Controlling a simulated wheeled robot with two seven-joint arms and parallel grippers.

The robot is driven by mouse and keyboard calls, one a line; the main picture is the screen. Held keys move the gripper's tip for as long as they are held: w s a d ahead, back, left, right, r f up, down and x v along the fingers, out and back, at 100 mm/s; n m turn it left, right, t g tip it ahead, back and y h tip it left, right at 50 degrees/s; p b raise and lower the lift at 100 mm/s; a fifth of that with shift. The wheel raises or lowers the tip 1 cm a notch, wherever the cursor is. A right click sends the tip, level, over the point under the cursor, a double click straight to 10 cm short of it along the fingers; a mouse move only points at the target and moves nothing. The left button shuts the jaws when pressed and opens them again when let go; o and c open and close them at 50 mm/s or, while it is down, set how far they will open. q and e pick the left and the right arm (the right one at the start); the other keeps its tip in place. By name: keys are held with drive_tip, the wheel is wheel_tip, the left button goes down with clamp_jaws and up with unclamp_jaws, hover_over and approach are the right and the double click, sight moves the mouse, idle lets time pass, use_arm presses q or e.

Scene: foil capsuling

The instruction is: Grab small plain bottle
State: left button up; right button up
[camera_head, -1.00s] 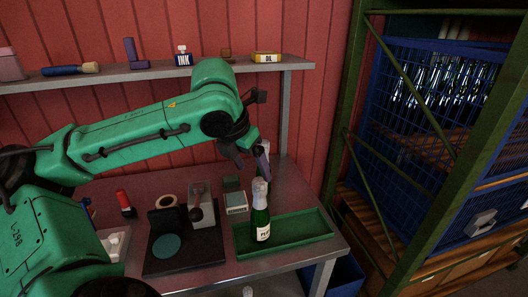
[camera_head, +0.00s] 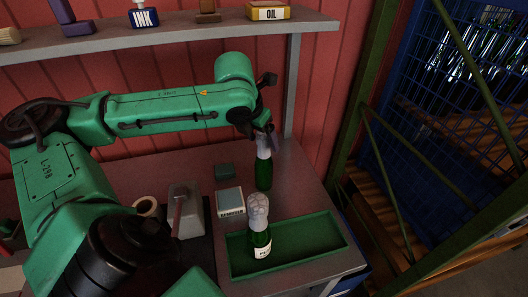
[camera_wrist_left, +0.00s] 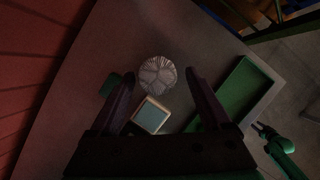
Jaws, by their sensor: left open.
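A green bottle (camera_head: 263,172) with no label that I can see stands upright on the table behind the green tray. Its silvery pleated top (camera_wrist_left: 157,74) shows from above in the left wrist view. My left gripper (camera_head: 266,139) is open at the top of this bottle. In the left wrist view, the top lies between the two spread fingers of the gripper (camera_wrist_left: 160,79). I cannot tell whether a finger touches it. A labelled green bottle (camera_head: 260,246) with a pale foil top stands in the tray. What seems my right gripper (camera_wrist_left: 263,130) shows small in the wrist view.
The green tray (camera_head: 325,243) lies at the table's right side. A pale box with a blue-grey top (camera_head: 230,202), a small dark green block (camera_head: 224,171) and a grey device with a lever (camera_head: 185,212) stand to the left. The shelf (camera_head: 180,37) runs above, behind the arm.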

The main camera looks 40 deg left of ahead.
sight(266, 148)
use_arm(q)
drive_tip(key=x, duration=0.5)
drive_tip(key=shift+a+f+p, duration=0.1)
drive_tip(key=shift+p, duration=0.2)
clamp_jaws()
drive_tip(key=shift+w, duration=0.1)
idle(0.9)
